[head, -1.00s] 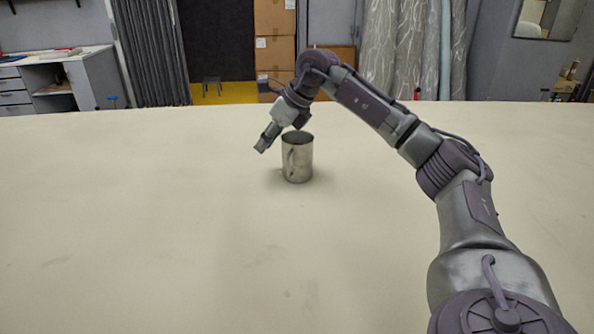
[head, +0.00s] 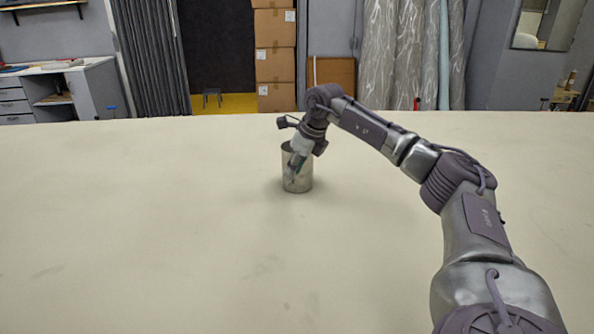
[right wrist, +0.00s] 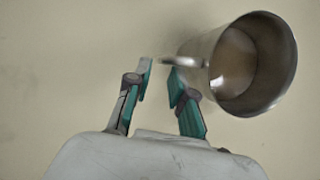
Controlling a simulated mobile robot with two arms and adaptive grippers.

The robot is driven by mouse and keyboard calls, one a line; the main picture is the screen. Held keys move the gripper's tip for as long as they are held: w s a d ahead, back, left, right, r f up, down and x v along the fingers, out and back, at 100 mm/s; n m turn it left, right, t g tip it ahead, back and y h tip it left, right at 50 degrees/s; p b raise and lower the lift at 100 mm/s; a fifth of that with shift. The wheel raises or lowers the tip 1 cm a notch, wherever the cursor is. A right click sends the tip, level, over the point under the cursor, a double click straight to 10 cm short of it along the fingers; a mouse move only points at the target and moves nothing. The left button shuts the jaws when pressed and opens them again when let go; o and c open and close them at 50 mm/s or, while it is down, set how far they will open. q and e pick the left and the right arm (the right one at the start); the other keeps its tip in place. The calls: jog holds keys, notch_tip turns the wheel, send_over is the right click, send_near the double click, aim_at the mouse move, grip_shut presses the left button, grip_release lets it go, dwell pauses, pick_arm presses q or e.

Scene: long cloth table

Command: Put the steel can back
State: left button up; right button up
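The steel can (head: 304,178) is a grey metal mug with a side handle, standing upright on the cloth table. In the right wrist view the can (right wrist: 240,65) shows its open, empty-looking mouth, and its handle (right wrist: 185,62) points left toward my fingers. My right gripper (head: 291,176) reaches down in front of the can on its handle side. In the right wrist view its teal-padded fingers (right wrist: 160,80) are apart, with the handle's end at the gap between their tips. I cannot tell whether they touch it. My left gripper is not in view.
The pale cloth table (head: 150,220) is otherwise bare, with wide free room on all sides of the can. Cardboard boxes (head: 275,60), curtains and a desk stand beyond its far edge.

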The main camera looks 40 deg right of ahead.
aim_at(303, 182)
jog(key=x, duration=0.3)
jog(key=shift+w+f, duration=0.2)
jog(key=shift+c, duration=0.4)
grip_shut()
jog(key=shift+r, duration=0.15)
